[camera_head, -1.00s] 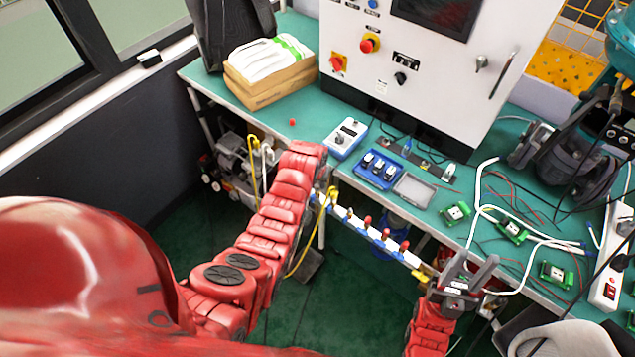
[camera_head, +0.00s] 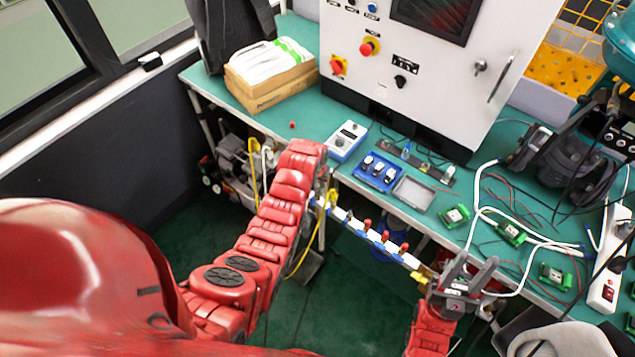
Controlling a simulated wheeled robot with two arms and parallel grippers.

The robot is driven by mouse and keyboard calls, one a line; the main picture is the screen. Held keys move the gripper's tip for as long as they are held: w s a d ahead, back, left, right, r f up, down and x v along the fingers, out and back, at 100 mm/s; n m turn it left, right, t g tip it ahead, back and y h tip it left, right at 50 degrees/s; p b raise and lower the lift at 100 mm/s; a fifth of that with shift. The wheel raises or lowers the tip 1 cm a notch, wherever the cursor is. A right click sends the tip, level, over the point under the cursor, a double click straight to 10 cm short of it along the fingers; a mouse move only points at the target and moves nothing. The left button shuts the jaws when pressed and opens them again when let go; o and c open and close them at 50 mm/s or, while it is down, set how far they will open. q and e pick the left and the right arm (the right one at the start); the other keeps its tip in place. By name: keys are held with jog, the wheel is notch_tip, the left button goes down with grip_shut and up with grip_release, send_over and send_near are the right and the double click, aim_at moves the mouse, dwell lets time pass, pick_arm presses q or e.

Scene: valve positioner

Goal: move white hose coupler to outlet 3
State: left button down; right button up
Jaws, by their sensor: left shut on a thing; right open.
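A white hose (camera_head: 266,155) hangs in a hook shape left of my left arm, and its lower part is lost behind that arm. I cannot make out the white coupler. The manifold rail (camera_head: 357,225), white with blue parts and several red levers, runs along the bench's front edge. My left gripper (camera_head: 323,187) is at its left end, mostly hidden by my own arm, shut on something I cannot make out. A yellow hose (camera_head: 316,235) drops from beside it. My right gripper (camera_head: 472,274) is open and empty by the rail's right end. Outlet numbers are unreadable.
The green bench (camera_head: 312,118) carries a blue-and-white device (camera_head: 347,140), a blue tray (camera_head: 377,170), green circuit boards (camera_head: 511,232), a power strip (camera_head: 605,285) and loose cables. A white control cabinet (camera_head: 440,80) stands behind. The floor below the rail is mostly clear.

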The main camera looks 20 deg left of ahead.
pick_arm(q)
jog(key=shift+r, duration=0.2)
dwell(0.3)
jog(key=shift+r+p, duration=0.6)
jog(key=shift+r, duration=1.35)
